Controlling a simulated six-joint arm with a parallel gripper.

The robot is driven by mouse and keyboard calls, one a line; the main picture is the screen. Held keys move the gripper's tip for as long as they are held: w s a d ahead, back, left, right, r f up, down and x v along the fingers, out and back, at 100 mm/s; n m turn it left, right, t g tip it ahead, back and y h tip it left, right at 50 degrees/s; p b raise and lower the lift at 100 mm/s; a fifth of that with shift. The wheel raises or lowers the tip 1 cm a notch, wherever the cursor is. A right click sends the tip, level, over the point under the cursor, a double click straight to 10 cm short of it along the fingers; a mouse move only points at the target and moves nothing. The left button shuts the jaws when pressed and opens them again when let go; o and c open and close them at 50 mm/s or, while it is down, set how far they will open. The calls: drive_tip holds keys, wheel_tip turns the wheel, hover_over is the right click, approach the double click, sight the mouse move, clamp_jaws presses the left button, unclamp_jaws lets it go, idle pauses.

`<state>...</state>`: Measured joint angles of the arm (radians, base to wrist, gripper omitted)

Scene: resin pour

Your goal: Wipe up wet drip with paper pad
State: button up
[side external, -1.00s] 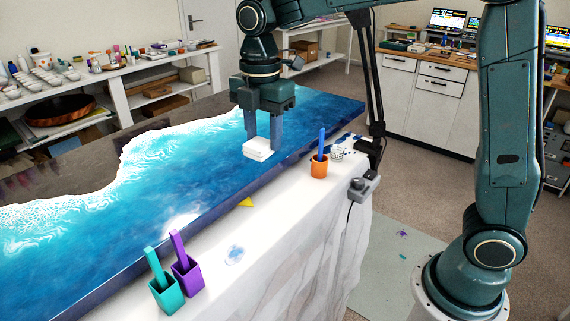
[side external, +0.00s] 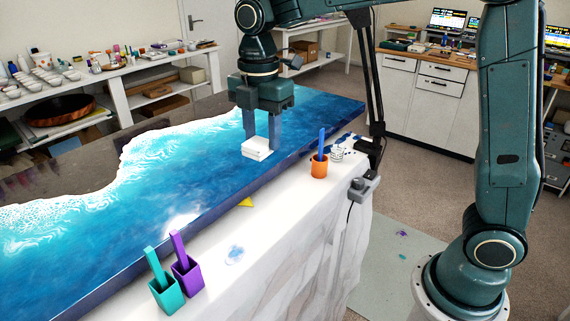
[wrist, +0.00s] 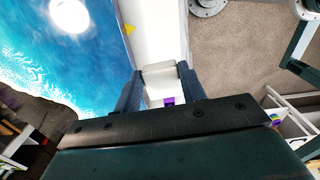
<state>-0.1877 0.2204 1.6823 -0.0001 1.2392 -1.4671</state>
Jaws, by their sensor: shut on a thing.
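The white paper pad (side external: 256,149) hangs between the fingertips of my gripper (side external: 262,134), which is shut on it. In the side view the pad appears over the blue resin panel near its front edge; I cannot tell its exact height. In the wrist view my gripper (wrist: 158,78) has the pad (wrist: 158,69) between its two fingers. A pale blue wet drip (side external: 235,254) lies on the white table covering, well towards the camera from the pad and apart from it.
The panel (side external: 195,165) fills the table's left side. A teal cup (side external: 165,293) and purple cup (side external: 187,276) stand left of the drip. A yellow triangle (side external: 245,203) lies by the panel edge. An orange cup (side external: 319,168) stands right of the pad; dark blue spots lie behind it.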

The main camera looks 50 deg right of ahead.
sight(225, 260)
drive_tip(key=shift+s+a+f, duration=0.1)
drive_tip(key=shift+a+f, duration=1.05)
drive_tip(key=shift+f, duration=1.95)
drive_tip(key=shift+a+f, duration=1.1)
drive_tip(key=shift+f, duration=1.95)
drive_tip(key=shift+s+a+f, duration=0.1)
drive_tip(key=shift+a+f, duration=1.05)
drive_tip(key=shift+f, duration=2.6)
drive_tip(key=shift+a, duration=0.9)
drive_tip(key=shift+c, duration=0.6)
drive_tip(key=shift+a+r, duration=0.1)
drive_tip(key=shift+a, duration=0.3)
drive_tip(key=shift+w+a, duration=0.1)
drive_tip(key=shift+a, duration=1.95)
drive_tip(key=shift+d, duration=3.2)
drive_tip(key=shift+d+r, duration=0.1)
drive_tip(key=shift+d, duration=0.1)
wheel_tip(225, 260, up, 8)
drive_tip(key=shift+a+f, duration=0.1)
drive_tip(key=shift+f, duration=0.1)
